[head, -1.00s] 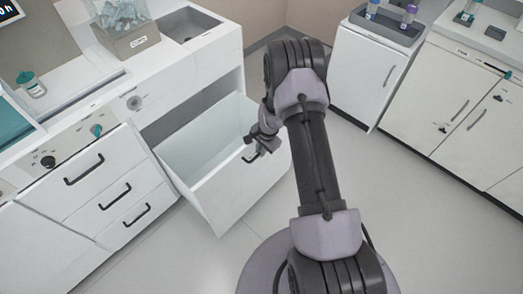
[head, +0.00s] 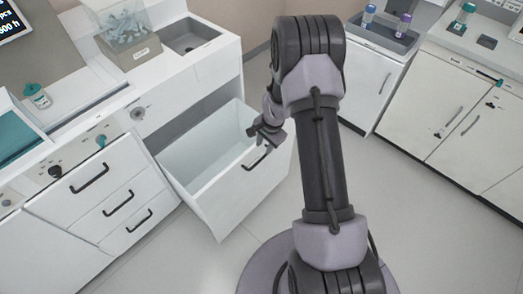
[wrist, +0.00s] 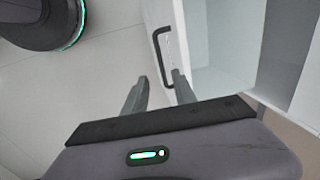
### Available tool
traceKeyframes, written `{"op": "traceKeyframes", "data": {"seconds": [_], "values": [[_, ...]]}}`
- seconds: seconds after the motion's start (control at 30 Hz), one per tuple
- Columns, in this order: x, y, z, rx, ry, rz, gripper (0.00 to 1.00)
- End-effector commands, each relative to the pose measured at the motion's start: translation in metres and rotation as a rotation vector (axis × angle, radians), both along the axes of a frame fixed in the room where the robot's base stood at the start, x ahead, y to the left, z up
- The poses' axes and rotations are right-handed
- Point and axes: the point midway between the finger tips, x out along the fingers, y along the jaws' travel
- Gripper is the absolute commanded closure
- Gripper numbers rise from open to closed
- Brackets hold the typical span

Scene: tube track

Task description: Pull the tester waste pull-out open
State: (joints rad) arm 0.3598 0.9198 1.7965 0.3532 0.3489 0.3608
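The tester waste pull-out (head: 222,200) is a white, deep, open-topped drawer. It stands well out from the cabinet in the head view, and its inside looks empty. Its black bar handle (head: 257,160) is on the front face. My gripper (head: 268,140) is just above the handle in the head view. In the wrist view my gripper (wrist: 160,77) has its two fingers apart with nothing clamped between them. The handle (wrist: 158,48) shows just beyond the fingertips, its near end close to the right finger. The pull-out's front (wrist: 183,35) and interior show at the right.
Several closed drawers with black handles (head: 90,178) are left of the pull-out. A sink (head: 190,38) and a clear bin (head: 127,30) are on the counter above. White cabinets (head: 455,110) stand at the right. Open floor (head: 170,258) lies in front.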

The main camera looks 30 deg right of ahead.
Motion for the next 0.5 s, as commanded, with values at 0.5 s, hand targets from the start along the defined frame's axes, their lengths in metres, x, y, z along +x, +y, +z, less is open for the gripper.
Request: {"op": "traceKeyframes", "data": {"seconds": [0.5], "values": [[-0.012, -0.004, 0.062, 0.0, 0.001, 0.0, 0.67]]}}
